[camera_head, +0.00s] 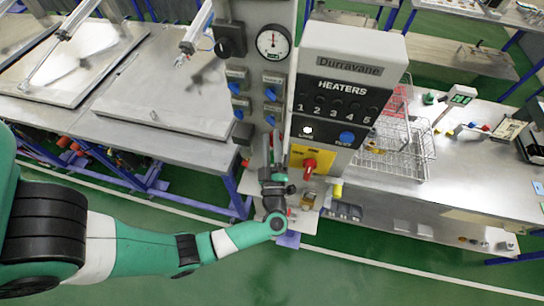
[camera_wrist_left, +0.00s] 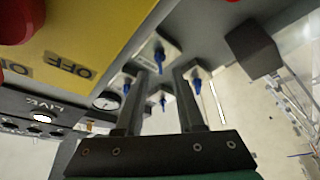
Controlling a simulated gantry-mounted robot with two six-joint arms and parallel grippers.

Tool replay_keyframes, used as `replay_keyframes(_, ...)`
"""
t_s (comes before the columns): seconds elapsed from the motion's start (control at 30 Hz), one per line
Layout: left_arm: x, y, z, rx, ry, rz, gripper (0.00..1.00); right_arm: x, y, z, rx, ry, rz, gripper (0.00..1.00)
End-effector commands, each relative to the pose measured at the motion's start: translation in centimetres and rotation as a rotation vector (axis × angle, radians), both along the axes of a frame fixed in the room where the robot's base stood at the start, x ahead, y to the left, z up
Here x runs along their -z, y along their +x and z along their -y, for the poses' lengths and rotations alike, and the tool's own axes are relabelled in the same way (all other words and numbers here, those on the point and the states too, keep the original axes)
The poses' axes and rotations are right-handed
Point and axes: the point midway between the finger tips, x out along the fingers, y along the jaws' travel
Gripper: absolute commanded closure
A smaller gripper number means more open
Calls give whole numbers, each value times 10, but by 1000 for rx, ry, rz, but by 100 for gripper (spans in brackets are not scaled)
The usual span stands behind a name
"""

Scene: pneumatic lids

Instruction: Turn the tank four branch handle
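A grey panel (camera_head: 257,15) carries several blue branch handles on pale valve bodies. Two sit in the right column, an upper one (camera_head: 271,94) and a lower one (camera_head: 270,120); two sit in the left column, an upper one (camera_head: 234,88) and a lower one (camera_head: 239,114). The labels are too small to read, so I cannot tell which is tank four. My left gripper (camera_head: 271,146) points up along the panel from below. In the left wrist view its two fingers (camera_wrist_left: 163,72) are apart, with nothing held. The nearest blue handle (camera_wrist_left: 158,56) appears just beyond the fingertips; contact cannot be told.
The heater box (camera_head: 352,52) stands close on the right, with a red switch (camera_head: 309,168) on yellow below. A wire basket (camera_head: 395,150) lies on the right bench.

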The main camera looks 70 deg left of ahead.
Motion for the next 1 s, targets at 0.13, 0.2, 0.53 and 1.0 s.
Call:
replay_keyframes(0.13, 13, -12, 35, 7, 0, 0, 62, 10, 0, 0, 0, 0, 0, 100)
replay_keyframes(0.2, 16, -18, 48, 6, 1, 0, 62, 12, 0, 0, 0, 0, 0, 100)
replay_keyframes(0.53, 21, -28, 70, -1, 1, 1, 62, 16, 0, 0, 0, 0, 0, 100)
replay_keyframes(1.0, 20, -27, 70, -1, 1, 1, 62, 15, 0, 0, 0, 0, 0, 100)
